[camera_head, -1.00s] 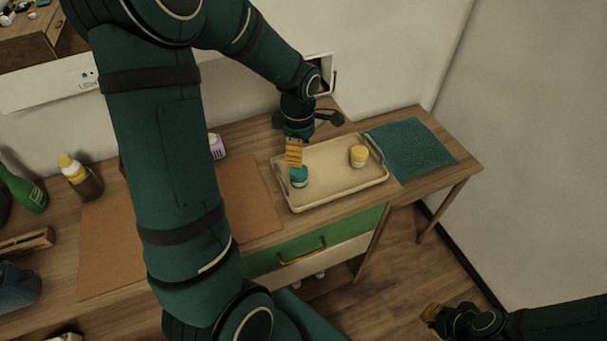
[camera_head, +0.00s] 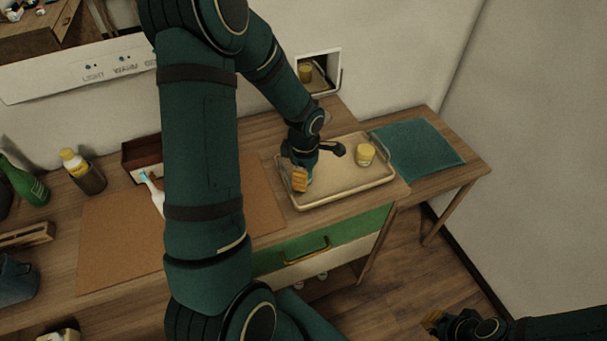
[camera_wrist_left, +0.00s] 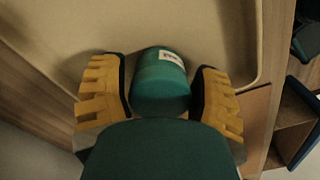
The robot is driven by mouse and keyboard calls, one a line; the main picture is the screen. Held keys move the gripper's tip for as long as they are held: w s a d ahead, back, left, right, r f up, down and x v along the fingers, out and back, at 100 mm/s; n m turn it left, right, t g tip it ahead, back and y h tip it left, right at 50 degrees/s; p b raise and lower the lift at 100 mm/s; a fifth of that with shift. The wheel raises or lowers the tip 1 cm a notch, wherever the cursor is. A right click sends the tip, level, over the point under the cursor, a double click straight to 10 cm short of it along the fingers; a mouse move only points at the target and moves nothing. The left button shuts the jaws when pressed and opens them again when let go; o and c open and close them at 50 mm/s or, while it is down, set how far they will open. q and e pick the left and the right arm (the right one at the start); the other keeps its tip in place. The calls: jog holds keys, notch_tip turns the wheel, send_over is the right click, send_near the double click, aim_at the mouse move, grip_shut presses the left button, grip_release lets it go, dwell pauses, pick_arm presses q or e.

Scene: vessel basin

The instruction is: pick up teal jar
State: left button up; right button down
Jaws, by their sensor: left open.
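The teal jar (camera_wrist_left: 160,80), with a small white label, stands in the beige tray (camera_wrist_left: 50,25). In the left wrist view it sits between the two yellow fingers of my left gripper (camera_wrist_left: 160,97), with narrow gaps at both sides. In the head view my left gripper (camera_head: 301,180) is low over the left part of the tray (camera_head: 345,197) and hides most of the jar, leaving a teal sliver (camera_head: 310,175). My left gripper is open. My right gripper (camera_head: 432,319) is at the lower right, away from the table; its jaws are unclear.
A yellow jar (camera_head: 365,154) stands in the tray's right half. A teal cloth (camera_head: 415,150) lies right of the tray. A brown mat (camera_head: 110,245), bottles and a wooden box are to the left. A wall opening (camera_head: 318,72) is behind the tray.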

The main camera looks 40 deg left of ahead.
pick_arm(q)
jog(key=shift+r, duration=0.1)
jog(key=c, duration=0.9)
jog(key=shift+r, duration=0.1)
